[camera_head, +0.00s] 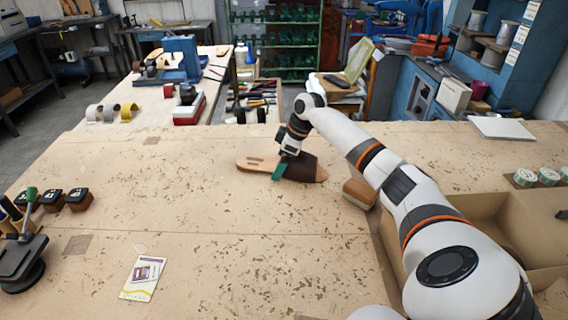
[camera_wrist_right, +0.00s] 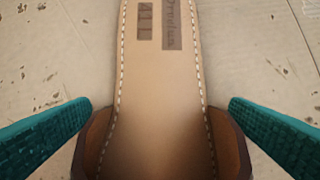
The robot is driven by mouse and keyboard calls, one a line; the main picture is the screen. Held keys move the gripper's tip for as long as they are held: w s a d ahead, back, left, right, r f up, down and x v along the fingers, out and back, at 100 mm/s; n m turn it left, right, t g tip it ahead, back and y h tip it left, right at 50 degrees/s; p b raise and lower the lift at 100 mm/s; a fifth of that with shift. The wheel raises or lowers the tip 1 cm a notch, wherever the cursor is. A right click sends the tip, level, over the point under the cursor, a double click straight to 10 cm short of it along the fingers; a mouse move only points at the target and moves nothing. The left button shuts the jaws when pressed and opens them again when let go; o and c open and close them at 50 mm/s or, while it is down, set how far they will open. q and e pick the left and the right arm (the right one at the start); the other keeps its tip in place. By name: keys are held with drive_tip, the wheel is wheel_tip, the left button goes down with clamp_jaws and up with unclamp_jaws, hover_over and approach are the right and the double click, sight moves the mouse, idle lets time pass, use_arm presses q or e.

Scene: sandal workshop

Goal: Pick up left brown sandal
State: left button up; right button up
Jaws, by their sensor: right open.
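One brown sandal (camera_head: 255,163) lies flat on the workbench, its tan stitched footbed up and its dark brown strap toward the right. In the right wrist view the footbed (camera_wrist_right: 160,75) runs up the middle, with stamped marks near the top and the brown strap (camera_wrist_right: 92,140) at the bottom. My right gripper (camera_head: 281,171) is over the sandal near the strap. Its teal fingers are open, one on each side of the sandal in the wrist view (camera_wrist_right: 160,107), apart from the footbed. Whether they touch the strap edges is unclear. My left gripper is out of view.
A brown block (camera_head: 359,193) sits right of the sandal beside an open cardboard-coloured bin (camera_head: 487,213). A printed card (camera_head: 142,278) and dark-topped jars (camera_head: 78,200) are at the left. The bench between them is mostly clear, with scattered scraps.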

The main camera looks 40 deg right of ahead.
drive_tip(key=c, duration=1.3)
drive_tip(key=shift+o, duration=0.2)
drive_tip(key=shift+r, duration=0.1)
drive_tip(key=shift+r, duration=0.1)
